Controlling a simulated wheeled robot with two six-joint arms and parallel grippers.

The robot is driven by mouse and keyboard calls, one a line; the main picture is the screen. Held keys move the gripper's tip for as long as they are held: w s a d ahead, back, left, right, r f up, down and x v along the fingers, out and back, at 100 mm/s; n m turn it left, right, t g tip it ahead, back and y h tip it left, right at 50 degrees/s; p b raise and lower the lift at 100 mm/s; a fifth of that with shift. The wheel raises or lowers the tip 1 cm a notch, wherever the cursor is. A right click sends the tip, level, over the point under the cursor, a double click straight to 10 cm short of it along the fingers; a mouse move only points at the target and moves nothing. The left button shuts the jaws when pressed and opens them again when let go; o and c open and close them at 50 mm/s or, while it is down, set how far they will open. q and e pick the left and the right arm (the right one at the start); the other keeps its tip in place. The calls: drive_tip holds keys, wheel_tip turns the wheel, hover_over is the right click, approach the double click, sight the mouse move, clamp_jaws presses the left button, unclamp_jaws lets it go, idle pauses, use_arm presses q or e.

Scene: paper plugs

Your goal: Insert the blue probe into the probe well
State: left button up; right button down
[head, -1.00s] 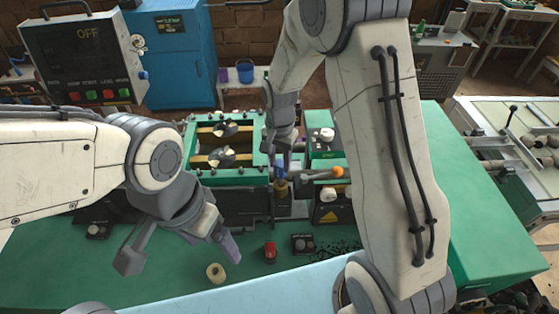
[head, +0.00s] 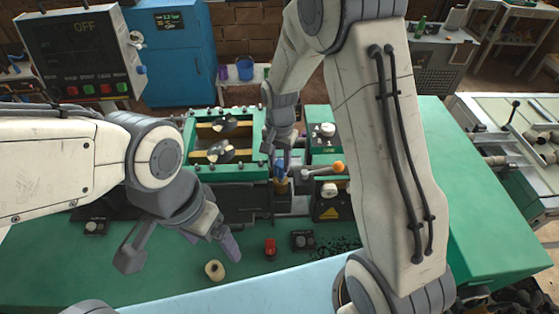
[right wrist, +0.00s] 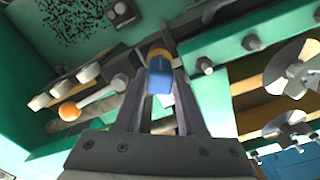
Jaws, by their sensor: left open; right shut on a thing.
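My right gripper (head: 282,158) is shut on the blue probe (head: 279,170), between the green-framed tray and the lever unit. In the right wrist view, the blue probe (right wrist: 159,80) sits between the fingers of my right gripper (right wrist: 161,74). A brass-coloured ring (head: 281,187) is right below the blue part; it also shows at the probe's far end in the right wrist view (right wrist: 158,53). I cannot tell whether this is part of the probe or the well's mouth. The well's opening is hidden. My left gripper (head: 180,252) is open and empty over the table's front left.
A lever with an orange knob (head: 338,166) stands close right of the right gripper. The green-framed tray (head: 190,150) is to its left. A beige roll (head: 214,270) and a red part (head: 270,249) lie in front. The green table is clear at right.

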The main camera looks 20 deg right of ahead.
drive_tip(key=shift+f+b, duration=0.55)
drive_tip(key=shift+f, duration=0.35)
drive_tip(key=shift+c, duration=2.1)
unclamp_jaws()
drive_tip(key=shift+r, duration=0.15)
drive_tip(key=shift+r+p, duration=1.5)
drive_tip(key=shift+r, duration=0.2)
drive_tip(key=shift+r+p, duration=0.75)
drive_tip(key=shift+r, duration=0.1)
drive_tip(key=shift+s, duration=0.1)
